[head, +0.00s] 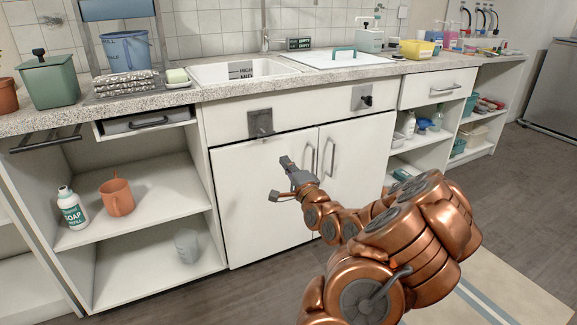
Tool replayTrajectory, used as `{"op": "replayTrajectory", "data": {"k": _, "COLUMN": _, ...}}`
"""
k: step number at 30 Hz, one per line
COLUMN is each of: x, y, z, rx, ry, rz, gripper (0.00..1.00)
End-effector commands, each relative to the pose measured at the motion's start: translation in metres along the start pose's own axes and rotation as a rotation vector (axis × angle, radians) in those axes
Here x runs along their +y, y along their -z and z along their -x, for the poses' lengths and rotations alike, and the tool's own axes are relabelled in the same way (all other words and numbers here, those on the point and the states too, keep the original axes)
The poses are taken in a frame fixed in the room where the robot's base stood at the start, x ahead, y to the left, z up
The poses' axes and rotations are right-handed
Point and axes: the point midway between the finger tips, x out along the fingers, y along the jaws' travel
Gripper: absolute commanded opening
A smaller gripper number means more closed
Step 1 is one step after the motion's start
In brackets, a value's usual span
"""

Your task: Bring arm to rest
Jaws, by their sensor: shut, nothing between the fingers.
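My gripper (285,165) is at the end of my copper-coloured arm, which reaches in from the lower right. It is shut and empty. In the picture it lies in front of the white cabinet doors (245,205) under the sink. The long door handles (332,157) show just to the right of the gripper. I cannot tell how far the fingertips are from the doors.
The counter (200,94) carries a sink (215,73), a blue bucket (126,50) and a green bin (50,82). A soap bottle (72,208) and an orange watering can (117,197) stand on the left open shelf. A striped mat (510,295) lies at lower right.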

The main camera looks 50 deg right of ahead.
Motion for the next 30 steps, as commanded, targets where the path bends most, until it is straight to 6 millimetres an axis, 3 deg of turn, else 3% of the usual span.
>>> {"op": "replayTrajectory", "data": {"k": 8, "x": 0.000, "y": 0.001, "z": 0.014, "rx": 0.001, "ry": -0.002, "rz": -0.001, "gripper": 0.00}}
{"op": "replayTrajectory", "data": {"k": 19, "x": -0.004, "y": -0.007, "z": 0.010, "rx": -0.014, "ry": -0.022, "rz": 0.015, "gripper": 0.00}}
{"op": "replayTrajectory", "data": {"k": 23, "x": -0.013, "y": -0.043, "z": -0.004, "rx": -0.089, "ry": -0.121, "rz": 0.097, "gripper": 0.00}}
{"op": "replayTrajectory", "data": {"k": 27, "x": -0.024, "y": -0.102, "z": -0.013, "rx": -0.226, "ry": -0.299, "rz": 0.259, "gripper": 0.00}}
{"op": "replayTrajectory", "data": {"k": 30, "x": -0.032, "y": -0.141, "z": -0.008, "rx": -0.331, "ry": -0.425, "rz": 0.385, "gripper": 0.00}}
